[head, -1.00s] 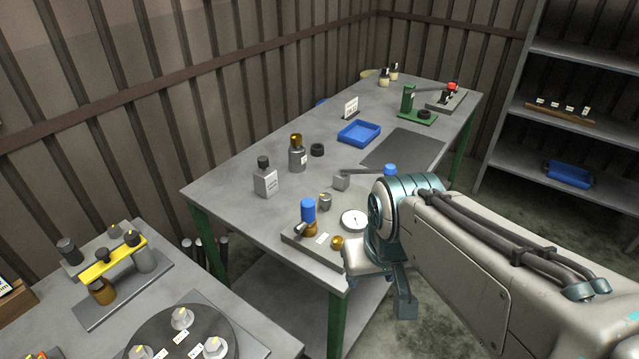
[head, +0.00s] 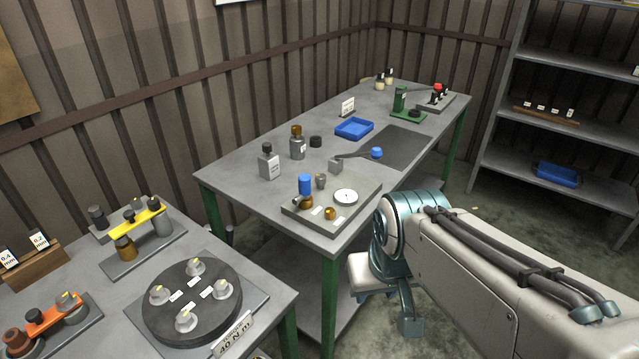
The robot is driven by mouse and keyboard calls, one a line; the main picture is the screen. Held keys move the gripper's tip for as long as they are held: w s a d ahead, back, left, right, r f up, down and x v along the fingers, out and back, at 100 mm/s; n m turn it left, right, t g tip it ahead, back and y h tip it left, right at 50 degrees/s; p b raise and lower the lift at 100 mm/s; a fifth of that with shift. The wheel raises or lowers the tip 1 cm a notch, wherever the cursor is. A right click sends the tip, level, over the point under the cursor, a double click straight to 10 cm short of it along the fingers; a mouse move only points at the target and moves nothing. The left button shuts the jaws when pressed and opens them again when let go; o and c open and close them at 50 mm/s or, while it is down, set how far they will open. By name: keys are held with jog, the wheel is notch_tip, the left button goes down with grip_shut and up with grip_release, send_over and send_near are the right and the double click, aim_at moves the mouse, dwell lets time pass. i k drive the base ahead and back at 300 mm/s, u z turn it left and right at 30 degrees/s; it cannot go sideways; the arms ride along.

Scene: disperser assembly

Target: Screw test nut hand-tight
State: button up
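On the bench (head: 240,160) stands a grey fixture plate (head: 352,213). It carries a blue-capped post (head: 305,184), a small grey metal part (head: 321,181), a white round dial (head: 346,196), a brass knob (head: 330,213) and small labels. A lever with a blue ball (head: 376,153) reaches out from a grey block behind it. No part is clearly recognisable as the test nut at this size. My arm is folded at the right, in front of the bench and apart from the fixture. My gripper and its fingertips cannot be made out.
A nearer table holds a round dark turntable (head: 205,318), a yellow-handled rack (head: 140,218) and an orange-handled rack (head: 52,318). A blue tray (head: 354,128), bottles and a green press (head: 400,104) stand on the bench. Shelves (head: 600,135) are at right. Floor is open between bench and shelves.

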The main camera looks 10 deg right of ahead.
aim_at(321, 178)
jog(key=u, duration=0.05)
jog(key=k, duration=0.55)
jog(key=z, duration=0.9)
jog(key=i, duration=1.55)
jog(key=u, duration=0.85)
jog(key=i, duration=0.25)
jog(key=u, duration=0.35)
